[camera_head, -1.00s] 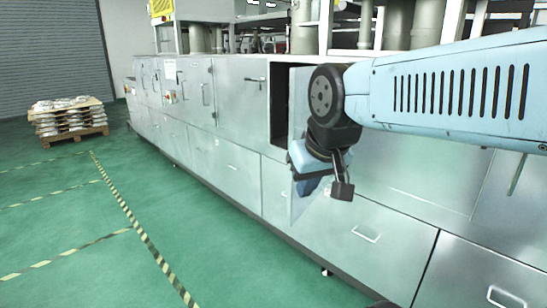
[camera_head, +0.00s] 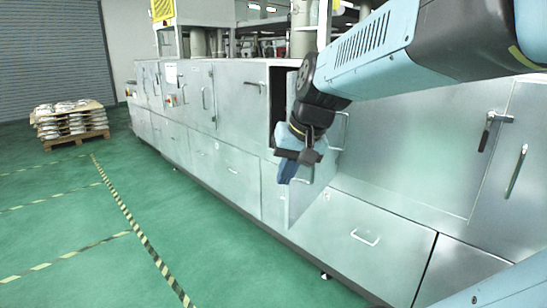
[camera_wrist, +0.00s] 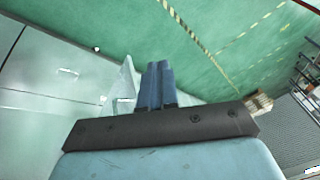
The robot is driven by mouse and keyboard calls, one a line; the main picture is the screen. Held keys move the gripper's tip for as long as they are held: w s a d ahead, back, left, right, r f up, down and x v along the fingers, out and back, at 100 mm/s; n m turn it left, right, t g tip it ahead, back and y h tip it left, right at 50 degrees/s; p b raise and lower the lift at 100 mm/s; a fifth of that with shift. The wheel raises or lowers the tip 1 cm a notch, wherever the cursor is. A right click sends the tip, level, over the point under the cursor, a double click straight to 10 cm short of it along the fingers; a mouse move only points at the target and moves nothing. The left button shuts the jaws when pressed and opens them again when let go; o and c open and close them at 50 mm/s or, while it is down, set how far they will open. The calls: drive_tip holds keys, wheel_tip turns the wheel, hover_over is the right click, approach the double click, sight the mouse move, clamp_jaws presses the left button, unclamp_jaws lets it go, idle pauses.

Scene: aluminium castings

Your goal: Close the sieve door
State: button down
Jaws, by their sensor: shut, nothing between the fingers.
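The sieve door (camera_head: 308,198) is a flat metal panel standing ajar from the front of the long grey machine. A dark strip of its opening (camera_head: 278,105) shows at its left. My gripper (camera_head: 286,178) is shut and empty, fingers pointing down, by the left edge of the door panel. My arm and gripper hide part of the door. In the wrist view my shut blue fingers (camera_wrist: 156,72) stand just right of the pale door panel (camera_wrist: 124,88). I cannot tell whether they touch it.
The machine front (camera_head: 240,170) carries several other doors, drawers and handles. A drawer handle (camera_head: 364,238) sticks out at lower right. The green floor (camera_head: 60,220) with striped tape lines is clear. A pallet of stacked bags (camera_head: 70,122) stands far left.

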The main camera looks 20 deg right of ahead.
drive_tip(key=w+d+m+t+y, duration=0.1)
drive_tip(key=w+d+m, duration=0.25)
drive_tip(key=d, duration=0.45)
drive_tip(key=w+d+f+m+t+y, duration=0.1)
drive_tip(key=w+d+m, duration=0.1)
drive_tip(key=w+d, duration=0.45)
drive_tip(key=w+d+m+t+y, duration=0.1)
drive_tip(key=w+d+m+t, duration=0.15)
drive_tip(key=d, duration=0.65)
drive_tip(key=a+r+x, duration=0.1)
drive_tip(key=x, duration=1.1)
drive_tip(key=shift+w+a+g, duration=0.35)
drive_tip(key=shift+w+g, duration=0.1)
